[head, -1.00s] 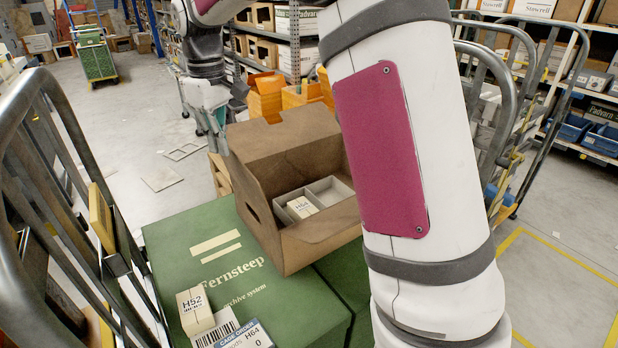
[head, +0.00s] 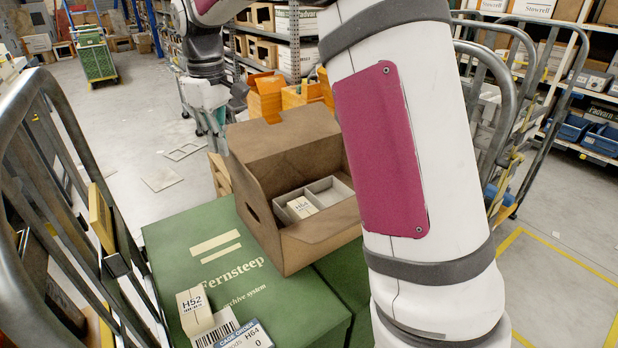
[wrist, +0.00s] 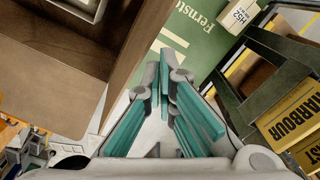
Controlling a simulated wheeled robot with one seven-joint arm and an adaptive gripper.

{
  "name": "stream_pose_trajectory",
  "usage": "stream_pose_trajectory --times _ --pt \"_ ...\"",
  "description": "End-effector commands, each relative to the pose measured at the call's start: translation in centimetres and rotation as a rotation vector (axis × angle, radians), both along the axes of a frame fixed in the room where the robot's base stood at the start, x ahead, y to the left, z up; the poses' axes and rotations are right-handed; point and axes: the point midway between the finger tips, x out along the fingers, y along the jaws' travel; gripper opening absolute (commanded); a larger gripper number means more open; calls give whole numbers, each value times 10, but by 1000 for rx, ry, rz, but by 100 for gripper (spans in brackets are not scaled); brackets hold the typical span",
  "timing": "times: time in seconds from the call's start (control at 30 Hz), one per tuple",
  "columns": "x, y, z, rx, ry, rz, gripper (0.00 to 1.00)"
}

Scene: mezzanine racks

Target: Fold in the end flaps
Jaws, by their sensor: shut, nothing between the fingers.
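An open brown cardboard box (head: 272,235) stands on a green Fernsteep box (head: 195,250). Its large back flap (head: 285,140) stands up, and inside are a grey divided tray (head: 325,189) and a small box marked H64 (head: 301,207). My gripper (head: 215,128) is at the far left side of the brown box, pointing down, partly hidden behind its left edge. In the wrist view my gripper (wrist: 172,85) has its teal fingers shut and empty, beside the brown cardboard wall (wrist: 125,75). I cannot tell whether it touches the cardboard. My arm covers the brown box's right end.
A small box marked H52 (head: 194,310) and a label card (head: 245,335) lie on the green box. Metal cage rails (head: 50,190) stand close on the left, more rails (head: 500,110) on the right. Orange bins (head: 265,95) stand behind.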

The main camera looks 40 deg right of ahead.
Motion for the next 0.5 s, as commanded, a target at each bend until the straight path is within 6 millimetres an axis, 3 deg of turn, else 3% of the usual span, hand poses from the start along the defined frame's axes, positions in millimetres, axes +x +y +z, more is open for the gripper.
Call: stream_pose_trajectory --times 0.5 --pt "0 0 -15 0 1 0 0"
